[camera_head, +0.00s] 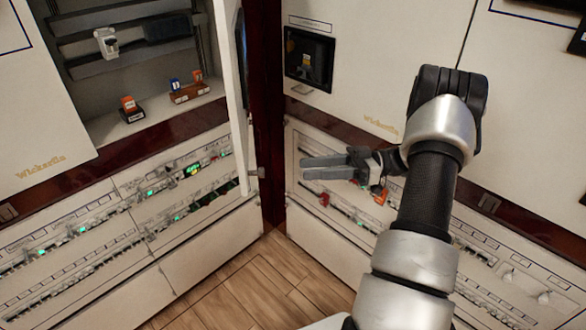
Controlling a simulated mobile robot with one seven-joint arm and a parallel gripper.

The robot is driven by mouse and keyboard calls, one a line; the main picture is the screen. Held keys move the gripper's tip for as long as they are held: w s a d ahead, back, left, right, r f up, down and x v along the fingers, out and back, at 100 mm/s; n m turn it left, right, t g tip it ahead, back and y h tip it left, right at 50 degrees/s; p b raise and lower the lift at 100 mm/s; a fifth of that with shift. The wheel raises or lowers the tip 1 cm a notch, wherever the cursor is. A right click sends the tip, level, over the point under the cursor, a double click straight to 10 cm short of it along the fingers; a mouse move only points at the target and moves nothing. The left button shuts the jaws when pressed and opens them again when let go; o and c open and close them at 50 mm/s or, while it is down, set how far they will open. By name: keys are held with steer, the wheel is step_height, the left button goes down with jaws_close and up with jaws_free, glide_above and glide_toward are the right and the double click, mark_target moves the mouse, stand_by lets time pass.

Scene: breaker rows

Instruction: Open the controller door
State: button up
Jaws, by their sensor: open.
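No door here carries a readable controller label, so I cannot tell which one it is. A tall white door (237,95) stands swung out, nearly edge-on, at the right side of an open left cabinet (80,118). My gripper (303,167) is open and points left, in front of the right cabinet's lower breaker panel. It appears below the window and right of the open door in the picture. I see nothing between its fingers.
The left cabinet's shelf holds small orange and blue items (187,90). Breaker rows with green lights (80,230) run below it. A dark red corner post (268,120) stands between the cabinets. Wooden floor (245,285) is clear at the bottom. My arm hides part of the right cabinet.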

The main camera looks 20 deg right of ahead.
steer(key=shift+v, duration=1)
